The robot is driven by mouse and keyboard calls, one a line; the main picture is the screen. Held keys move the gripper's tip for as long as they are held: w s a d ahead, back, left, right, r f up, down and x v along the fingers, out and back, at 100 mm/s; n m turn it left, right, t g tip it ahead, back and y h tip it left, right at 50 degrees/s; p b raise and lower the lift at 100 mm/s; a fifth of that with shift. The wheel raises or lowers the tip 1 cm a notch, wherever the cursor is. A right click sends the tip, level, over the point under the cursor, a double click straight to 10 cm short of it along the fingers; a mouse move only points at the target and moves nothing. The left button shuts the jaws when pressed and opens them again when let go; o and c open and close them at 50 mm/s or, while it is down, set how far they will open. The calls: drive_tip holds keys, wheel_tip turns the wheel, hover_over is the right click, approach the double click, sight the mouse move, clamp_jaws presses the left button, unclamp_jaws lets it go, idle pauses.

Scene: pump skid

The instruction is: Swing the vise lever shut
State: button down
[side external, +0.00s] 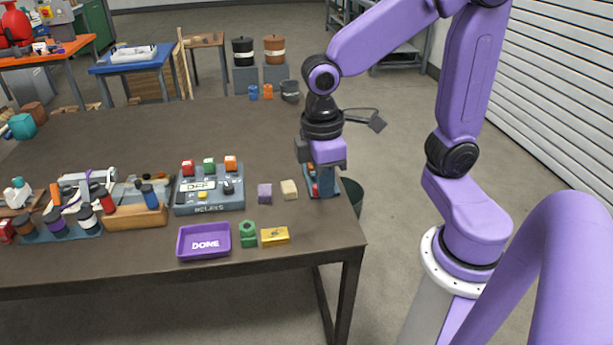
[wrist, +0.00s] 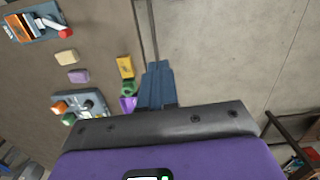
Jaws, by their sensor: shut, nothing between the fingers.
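The vise (side external: 311,187) stands near the right end of the table, partly hidden behind my gripper in the side view. In the wrist view the vise (wrist: 38,22) is at the top left, with a blue-grey base and orange, white and dark parts. A red-ended piece, seemingly its lever (wrist: 65,32), sticks out at its right end. My gripper (side external: 325,178) is above or in front of the vise in the side view. In the wrist view my gripper's fingers (wrist: 157,66) are together and empty, apart from the vise. Whether they touch the lever in the side view cannot be told.
A cream block (side external: 289,190) and a purple block (side external: 265,194) lie left of the vise. The relay panel (side external: 209,205), purple DONE tray (side external: 187,245), green nut (side external: 248,238) and gold block (side external: 275,236) are farther left and nearer. The table's right edge is close by.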

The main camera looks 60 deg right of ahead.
drive_tip(key=w+d+f+m+g, duration=0.1)
drive_tip(key=w+d+m, duration=0.15)
drive_tip(key=w, duration=0.75)
drive_tip(key=w+d+f+m+g, duration=0.1)
drive_tip(key=w+d+f+m, duration=0.2)
drive_tip(key=w+d, duration=0.4)
drive_tip(key=w+d+f+m+g, duration=0.2)
drive_tip(key=w+d+f+m, duration=0.1)
drive_tip(key=w+d, duration=0.5)
drive_tip(key=shift+w+d+f, duration=0.2)
drive_tip(key=shift+d+f, duration=0.55)
drive_tip(key=shift+f, duration=0.1)
drive_tip(key=shift+m, duration=0.25)
drive_tip(key=x, duration=1)
drive_tip(key=shift+a, duration=0.15)
drive_tip(key=shift+s, duration=2.05)
